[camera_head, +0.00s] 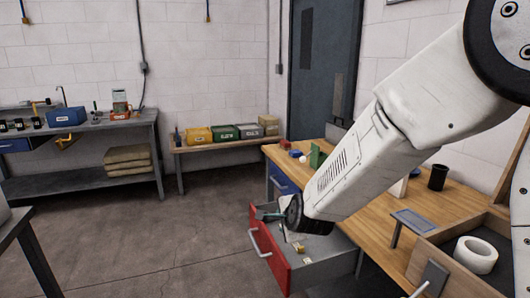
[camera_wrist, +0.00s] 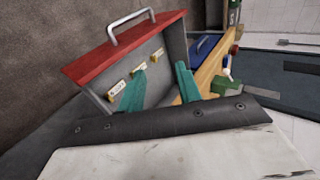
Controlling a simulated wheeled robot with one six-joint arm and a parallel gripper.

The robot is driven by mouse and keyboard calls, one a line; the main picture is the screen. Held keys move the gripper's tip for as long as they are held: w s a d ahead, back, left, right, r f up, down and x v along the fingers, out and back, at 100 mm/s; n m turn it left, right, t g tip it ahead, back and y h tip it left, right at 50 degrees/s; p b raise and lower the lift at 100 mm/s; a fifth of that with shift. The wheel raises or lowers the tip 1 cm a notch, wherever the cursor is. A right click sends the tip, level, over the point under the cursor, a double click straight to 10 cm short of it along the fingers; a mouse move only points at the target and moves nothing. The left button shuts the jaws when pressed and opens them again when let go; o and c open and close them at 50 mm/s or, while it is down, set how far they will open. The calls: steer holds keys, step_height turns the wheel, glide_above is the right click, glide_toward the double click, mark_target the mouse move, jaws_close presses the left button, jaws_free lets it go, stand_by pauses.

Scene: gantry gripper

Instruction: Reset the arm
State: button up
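My white arm reaches down from the upper right in the head view, over the wooden workbench. My gripper (camera_head: 268,214) is over the pulled-out red drawer (camera_head: 270,248). In the wrist view, the two teal fingers of my gripper (camera_wrist: 160,82) stand well apart with nothing between them. The red drawer front (camera_wrist: 120,50) with its metal handle lies beyond the fingertips. Several small labelled pieces (camera_wrist: 138,72) show inside the drawer. The wrist hides part of the drawer in the head view, and I cannot tell how high the fingers are above its floor.
The wooden bench top (camera_head: 400,236) holds a black cup (camera_head: 437,177) and a green block (camera_head: 317,155). A white tape roll (camera_head: 476,254) sits in a tray at the right. A low bench at the back carries a yellow bin (camera_head: 198,135) and others. The middle floor is clear.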

steer(key=s+d+r+n+g, duration=0.2)
steer(key=s+d+r+n, duration=0.3)
steer(key=s, duration=0.3)
steer(key=s+d+r+n+g, duration=0.2)
steer(key=s+d+r+n, duration=0.25)
steer(key=s+d, duration=0.4)
steer(key=s+d+r+n+g+h, duration=0.1)
steer(key=s+d, duration=0.3)
steer(key=s, duration=0.6)
steer(key=s+d+r+n+g+h, duration=0.1)
steer(key=s+d+r+n+g, duration=0.1)
steer(key=s, duration=0.8)
steer(key=shift+s+d+n+g+h, duration=0.15)
steer(key=shift+d+n+g+h, duration=0.15)
steer(key=shift+d+n+g, duration=0.65)
steer(key=shift+d+t, duration=0.1)
steer(key=shift+t, duration=0.15)
